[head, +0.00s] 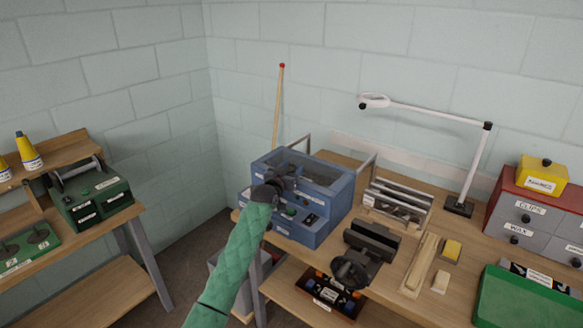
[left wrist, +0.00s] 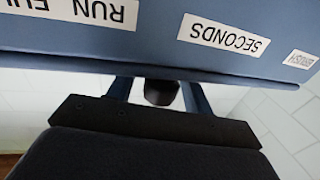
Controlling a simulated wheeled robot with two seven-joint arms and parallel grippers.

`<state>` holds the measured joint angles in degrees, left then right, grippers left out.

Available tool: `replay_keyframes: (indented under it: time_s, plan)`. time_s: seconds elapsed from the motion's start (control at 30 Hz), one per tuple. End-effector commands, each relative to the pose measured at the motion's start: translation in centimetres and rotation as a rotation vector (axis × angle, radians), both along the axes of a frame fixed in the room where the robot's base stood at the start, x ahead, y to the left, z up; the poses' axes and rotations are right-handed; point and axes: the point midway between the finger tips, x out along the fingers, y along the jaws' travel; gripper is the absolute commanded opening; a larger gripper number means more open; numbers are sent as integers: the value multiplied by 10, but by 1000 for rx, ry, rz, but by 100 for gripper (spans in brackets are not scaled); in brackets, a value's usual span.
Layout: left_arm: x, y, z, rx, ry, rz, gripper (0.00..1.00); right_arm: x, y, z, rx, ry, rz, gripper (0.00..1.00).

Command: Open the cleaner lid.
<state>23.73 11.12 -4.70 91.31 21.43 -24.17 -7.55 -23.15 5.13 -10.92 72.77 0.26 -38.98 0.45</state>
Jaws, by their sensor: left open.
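The cleaner is a blue box (head: 330,205) on the workbench in the head view. Its lid (head: 325,170), blue-framed with a clear window, lies closed on top. My left gripper (head: 284,178) is at the lid's front edge and hides part of it. In the left wrist view, the gripper's two fingers (left wrist: 159,95) are open, with a dark knob-like part (left wrist: 160,91) showing between them. I cannot tell if they touch it. The labelled blue front (left wrist: 150,40) of the cleaner fills the top of that view, upside down. My right gripper is not in view.
A metal rack (head: 397,205) stands right of the cleaner, with a dark vise (head: 370,248) in front of it. A wooden stick with a red tip (head: 279,105) leans on the wall behind. A lamp (head: 458,206) and drawers (head: 533,222) stand farther right.

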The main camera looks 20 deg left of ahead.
Motion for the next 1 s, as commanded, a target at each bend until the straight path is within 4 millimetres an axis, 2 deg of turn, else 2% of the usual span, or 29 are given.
replay_keyframes:
  time_s: [0.33, 0.6, 0.83, 1.0]
  plan:
    - [3, -1, -1, -1, 1, 0, 51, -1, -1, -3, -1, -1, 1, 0]
    - [3, -1, -1, -1, 1, 0, 0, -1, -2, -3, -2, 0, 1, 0]
    - [10, -3, -3, -2, 1, 0, 0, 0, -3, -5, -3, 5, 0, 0]
    - [31, -11, -3, -3, 1, 0, 0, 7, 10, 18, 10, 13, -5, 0]
